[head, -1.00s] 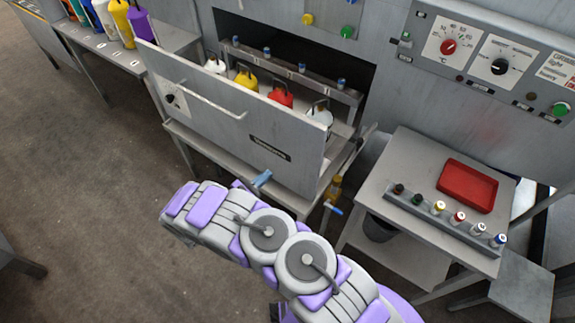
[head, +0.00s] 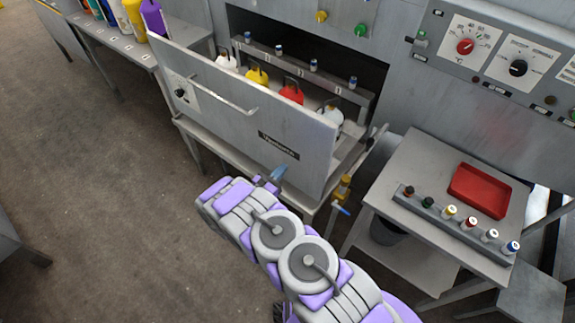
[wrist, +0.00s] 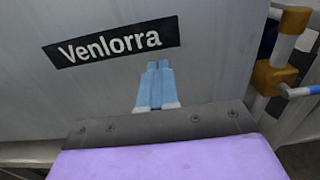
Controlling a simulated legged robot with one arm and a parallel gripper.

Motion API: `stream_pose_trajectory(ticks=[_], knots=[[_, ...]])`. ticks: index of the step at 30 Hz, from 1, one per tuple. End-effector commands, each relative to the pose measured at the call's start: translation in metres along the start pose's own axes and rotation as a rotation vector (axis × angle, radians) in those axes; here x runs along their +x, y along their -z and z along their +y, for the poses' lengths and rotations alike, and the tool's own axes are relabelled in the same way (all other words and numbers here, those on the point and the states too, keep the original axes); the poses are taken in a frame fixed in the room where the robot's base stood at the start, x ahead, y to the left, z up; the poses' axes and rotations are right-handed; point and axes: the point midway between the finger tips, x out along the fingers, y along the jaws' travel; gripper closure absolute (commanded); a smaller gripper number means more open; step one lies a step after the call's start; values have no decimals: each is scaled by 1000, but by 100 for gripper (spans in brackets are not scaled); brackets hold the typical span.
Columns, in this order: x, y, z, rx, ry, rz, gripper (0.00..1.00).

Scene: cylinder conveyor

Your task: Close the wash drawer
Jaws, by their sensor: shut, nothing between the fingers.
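The wash drawer (head: 240,128) is a grey metal drawer pulled out of the dark opening of the machine. Its front has a bar handle (head: 222,97) and a black "Venlorra" label, which also shows in the wrist view (wrist: 118,44). White, yellow and red containers stand inside it. My gripper (head: 278,173) has blue fingers and is shut and empty. It is close to the lower right part of the drawer front. In the wrist view the fingertips (wrist: 158,66) lie just below the label; I cannot tell whether they touch the front.
A side table (head: 395,185) with a red tray (head: 479,190) and a rack of small bottles stands at right. A yellow and blue valve (head: 342,188) is right of the drawer. A bench with colored bottles (head: 133,15) is at left. The floor at left is clear.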

Motion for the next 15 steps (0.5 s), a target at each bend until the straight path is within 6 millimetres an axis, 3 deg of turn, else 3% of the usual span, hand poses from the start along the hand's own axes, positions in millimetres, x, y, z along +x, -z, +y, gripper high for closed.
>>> stream_pose_trajectory(ticks=[6,15], knots=[[29,1,0,0,2,-1,100],[41,0,0,0,0,-1,100]])
